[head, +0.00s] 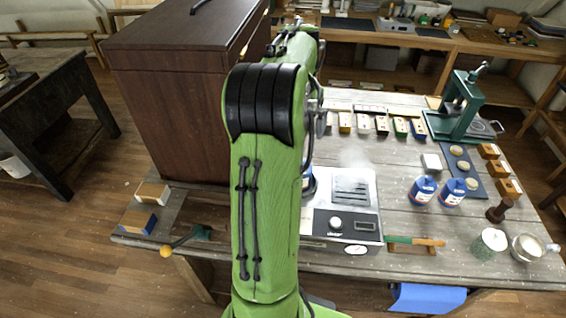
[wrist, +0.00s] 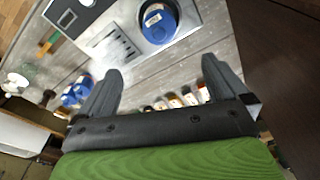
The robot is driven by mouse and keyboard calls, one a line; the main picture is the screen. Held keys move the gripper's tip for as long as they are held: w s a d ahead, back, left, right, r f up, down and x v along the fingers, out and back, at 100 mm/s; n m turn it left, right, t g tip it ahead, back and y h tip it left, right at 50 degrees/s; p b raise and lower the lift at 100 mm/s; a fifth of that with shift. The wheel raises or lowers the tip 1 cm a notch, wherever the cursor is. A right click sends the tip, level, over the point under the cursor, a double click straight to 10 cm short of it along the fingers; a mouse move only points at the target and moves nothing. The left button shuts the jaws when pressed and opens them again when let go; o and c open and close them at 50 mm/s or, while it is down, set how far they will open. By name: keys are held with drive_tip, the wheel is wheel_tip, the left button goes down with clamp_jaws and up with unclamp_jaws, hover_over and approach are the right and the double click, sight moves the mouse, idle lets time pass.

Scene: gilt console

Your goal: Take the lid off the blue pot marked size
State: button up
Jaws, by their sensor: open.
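A blue round pot (wrist: 158,22) sits on the metal hotplate (wrist: 110,45) in the wrist view, with a pale patch on its top. In the head view only a sliver of this pot (head: 309,184) shows beside my arm. Two more blue pots with white labels, a left one (head: 423,190) and a right one (head: 452,192), stand together right of the hotplate. I cannot read which pot is marked size. My gripper (wrist: 160,65) is open and empty, its fingers apart with the hotplate pot beyond them. My arm hides the gripper in the head view.
A dark brown cabinet (head: 180,90) stands close left of my arm. A green press (head: 462,105) and a row of small coloured blocks (head: 380,124) are at the back. A brush (head: 414,241), a jar (head: 489,244) and a metal pan (head: 527,248) lie along the front right.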

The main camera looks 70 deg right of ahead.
drive_tip(key=f, duration=0.4)
drive_tip(key=d+f, duration=0.1)
drive_tip(key=f, duration=0.9)
drive_tip(key=shift+s+d+f, duration=0.15)
drive_tip(key=shift+s+f, duration=0.05)
drive_tip(key=shift+f, duration=0.05)
drive_tip(key=shift+d+f, duration=0.2)
drive_tip(key=shift+f, duration=0.2)
drive_tip(key=shift+a, duration=0.15)
drive_tip(key=c, duration=1.1)
